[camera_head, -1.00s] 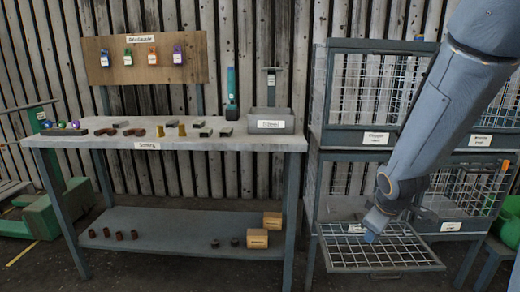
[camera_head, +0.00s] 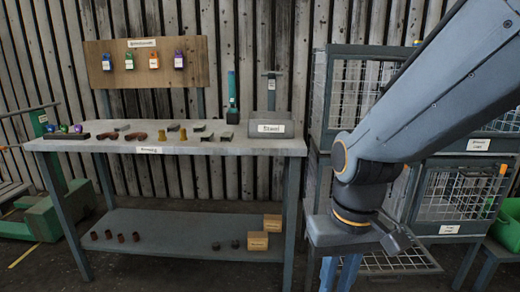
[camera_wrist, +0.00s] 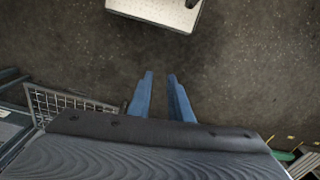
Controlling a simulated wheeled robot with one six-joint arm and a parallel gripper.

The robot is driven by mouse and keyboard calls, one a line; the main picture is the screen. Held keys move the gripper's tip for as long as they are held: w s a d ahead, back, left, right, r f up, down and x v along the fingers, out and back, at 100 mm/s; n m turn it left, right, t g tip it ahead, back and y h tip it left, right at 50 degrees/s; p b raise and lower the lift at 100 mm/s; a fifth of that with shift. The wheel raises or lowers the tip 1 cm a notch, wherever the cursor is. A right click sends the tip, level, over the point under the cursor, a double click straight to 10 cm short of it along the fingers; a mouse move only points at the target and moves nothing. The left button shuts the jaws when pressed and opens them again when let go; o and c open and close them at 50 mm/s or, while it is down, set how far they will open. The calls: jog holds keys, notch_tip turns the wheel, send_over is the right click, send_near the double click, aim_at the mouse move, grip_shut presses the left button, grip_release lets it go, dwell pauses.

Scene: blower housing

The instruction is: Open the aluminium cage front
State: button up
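The lower left cage's mesh front (camera_head: 400,262) is folded down and lies about level, partly hidden behind my arm. Its label is hidden, so I cannot read whether it is the aluminium one. In the wrist view a piece of mesh (camera_wrist: 72,106) shows at the left, likely this same front. My gripper (camera_head: 338,274) points down in front of the cages, left of the lowered front and apart from it. In the wrist view my gripper (camera_wrist: 160,76) has its two blue fingers spread with nothing between them, over bare floor.
The lower right cage (camera_head: 460,194) has its mesh front upright, with an orange tab. Upper cages stand above, partly hidden by my arm. A workbench (camera_head: 215,146) with small parts and a grey bin (camera_head: 270,128) stands left. A green container (camera_head: 508,222) is far right.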

jog(key=d+r+m+p, duration=0.1)
jog(key=d+r+p, duration=0.4)
jog(key=p, duration=0.5)
jog(key=shift+s+r+h, duration=0.25)
jog(key=shift+r+h, duration=0.05)
jog(key=shift+r, duration=0.05)
jog(key=shift+d+p, duration=0.35)
jog(key=shift+p, duration=0.05)
grip_shut()
jog(key=shift+d+m, duration=0.1)
jog(key=shift+m, duration=0.2)
